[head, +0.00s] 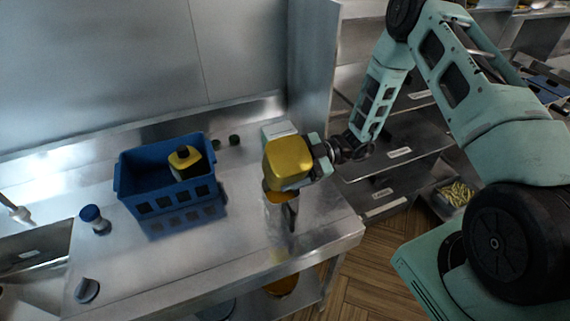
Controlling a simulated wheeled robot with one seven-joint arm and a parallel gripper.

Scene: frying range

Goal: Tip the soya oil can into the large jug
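A yellow can (288,161) is held in my gripper (290,158) above the right part of the steel counter. The gripper's pale fingers lie along its sides. The can looks tipped over, but its mouth is hidden and no label can be read. The jug (275,212) stands upright on the counter right below the can, with a dark handle toward the front. Yellow-orange shows near its rim, and the can hides part of its opening. I cannot tell whether oil is flowing or whether can and jug touch.
A blue crate (141,199) on the counter holds another yellow-and-black can (186,160). A blue-capped container (93,217) stands to its left, with a sink (36,252) beyond. Steel shelves (405,133) rise at the right. The counter's front middle is clear.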

